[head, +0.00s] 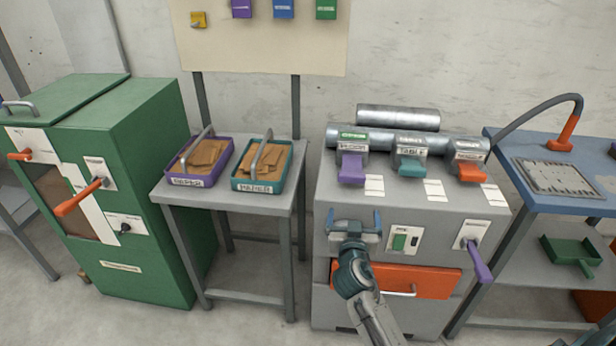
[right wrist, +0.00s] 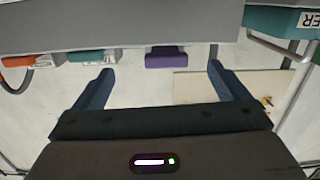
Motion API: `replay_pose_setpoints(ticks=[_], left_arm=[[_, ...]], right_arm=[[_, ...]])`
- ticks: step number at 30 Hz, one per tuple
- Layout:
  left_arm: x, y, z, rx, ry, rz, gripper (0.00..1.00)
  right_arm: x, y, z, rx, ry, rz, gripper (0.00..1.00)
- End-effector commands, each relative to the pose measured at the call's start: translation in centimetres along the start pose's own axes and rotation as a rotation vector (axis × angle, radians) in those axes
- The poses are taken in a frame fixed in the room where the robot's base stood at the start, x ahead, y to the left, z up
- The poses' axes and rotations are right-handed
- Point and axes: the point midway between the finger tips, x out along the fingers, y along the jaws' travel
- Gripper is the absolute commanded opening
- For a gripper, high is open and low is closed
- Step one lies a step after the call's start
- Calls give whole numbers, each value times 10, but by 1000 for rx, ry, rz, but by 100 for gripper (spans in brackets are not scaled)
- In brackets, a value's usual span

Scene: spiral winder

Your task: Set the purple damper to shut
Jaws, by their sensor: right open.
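The purple damper (head: 351,168) is a flat purple handle on the left one of three stubs on top of the grey machine, under a label that seems to read FLOOR. In the head view it points toward the front edge. My right gripper (head: 353,217) is open and empty in front of the machine, below the damper and apart from it. In the right wrist view the purple handle (right wrist: 165,57) shows beyond the open fingers (right wrist: 160,80), roughly between them. My left gripper is not in view.
A teal damper (head: 410,167) and an orange damper (head: 471,172) stand to the right of the purple one. A purple lever (head: 478,262) and an orange drawer (head: 425,281) are on the machine's front. Two trays (head: 174,183) stand on the table at left.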

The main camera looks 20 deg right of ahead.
Motion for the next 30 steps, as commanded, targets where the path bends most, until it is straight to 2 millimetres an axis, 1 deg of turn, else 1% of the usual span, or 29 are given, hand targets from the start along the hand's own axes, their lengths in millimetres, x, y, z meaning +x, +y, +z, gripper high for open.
replay_pose_setpoints(ticks=[1, 3, 6, 8, 11, 18, 21, 25, 30], left_arm=[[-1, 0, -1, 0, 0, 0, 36], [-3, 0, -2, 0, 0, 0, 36], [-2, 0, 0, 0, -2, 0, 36], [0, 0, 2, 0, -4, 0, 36], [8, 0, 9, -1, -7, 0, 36], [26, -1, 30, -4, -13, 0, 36], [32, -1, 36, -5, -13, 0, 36], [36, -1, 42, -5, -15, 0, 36], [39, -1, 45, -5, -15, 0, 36]], right_arm=[[-1, 2, -16, 20, 36, 10, 95], [-2, 4, -30, 38, 65, 20, 95], [2, 5, -38, 43, 77, 24, 95], [10, 5, -38, 43, 77, 24, 95], [26, 6, -41, 41, 77, 24, 95], [72, 7, -43, 41, 74, 24, 95], [87, 7, -43, 41, 73, 24, 95], [99, 7, -43, 42, 74, 24, 95], [105, 7, -43, 42, 73, 23, 95]])
